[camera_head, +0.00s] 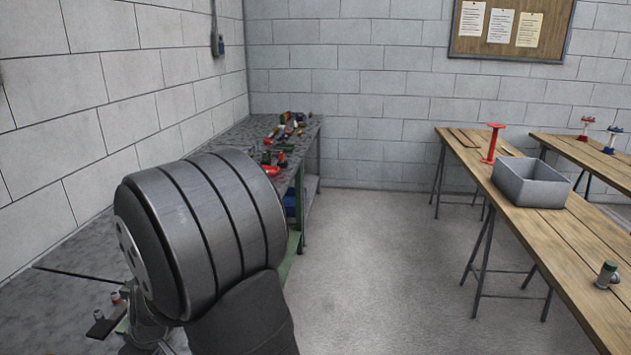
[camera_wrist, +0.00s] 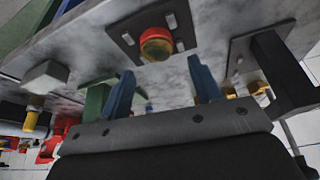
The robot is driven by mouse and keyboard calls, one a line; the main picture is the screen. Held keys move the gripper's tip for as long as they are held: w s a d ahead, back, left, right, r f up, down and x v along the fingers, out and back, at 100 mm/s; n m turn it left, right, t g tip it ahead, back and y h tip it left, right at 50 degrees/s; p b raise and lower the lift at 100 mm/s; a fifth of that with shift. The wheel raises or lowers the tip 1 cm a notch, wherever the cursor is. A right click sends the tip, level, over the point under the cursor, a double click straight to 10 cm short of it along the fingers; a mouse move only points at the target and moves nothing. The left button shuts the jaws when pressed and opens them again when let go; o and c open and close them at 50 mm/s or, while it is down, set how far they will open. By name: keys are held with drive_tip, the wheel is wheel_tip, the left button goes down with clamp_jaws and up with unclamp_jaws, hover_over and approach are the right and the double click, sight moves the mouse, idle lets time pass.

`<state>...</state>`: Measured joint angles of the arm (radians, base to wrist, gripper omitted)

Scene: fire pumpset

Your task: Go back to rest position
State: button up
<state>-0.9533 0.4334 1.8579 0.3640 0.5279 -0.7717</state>
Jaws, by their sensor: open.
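My gripper (camera_wrist: 163,88) shows in the wrist view with its two blue fingers apart and nothing between them. A round red and yellow part (camera_wrist: 157,43) on a dark square plate (camera_wrist: 126,40) lies beyond the fingertips, on the grey marbled worktop (camera_wrist: 215,30). It looks apart from the fingers. In the head view my dark, thick arm fills the lower left over the grey workbench (camera_head: 80,245) and hides part of it. My gripper cannot be made out there.
Tools (camera_head: 288,125) clutter the bench's far end. A block wall (camera_head: 110,90) runs along its left. Open floor (camera_head: 380,260) lies right of it. Wooden tables (camera_head: 600,290) at right hold a grey bin (camera_head: 530,187) and a red stand (camera_head: 492,143).

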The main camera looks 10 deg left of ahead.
drive_tip(key=w+d+r, duration=0.4)
drive_tip(key=d+r, duration=0.4)
drive_tip(key=d, duration=0.3)
drive_tip(key=s+a+f+n+g, duration=0.15)
drive_tip(key=s+n, duration=0.35)
drive_tip(key=s, duration=0.5)
drive_tip(key=s+a+f, duration=0.4)
drive_tip(key=a+f, duration=0.1)
drive_tip(key=s+a+f, duration=0.2)
drive_tip(key=a, duration=0.1)
drive_tip(key=shift+s+a+f, duration=0.25)
drive_tip(key=shift+s, duration=0.15)
drive_tip(key=shift+f, duration=0.7)
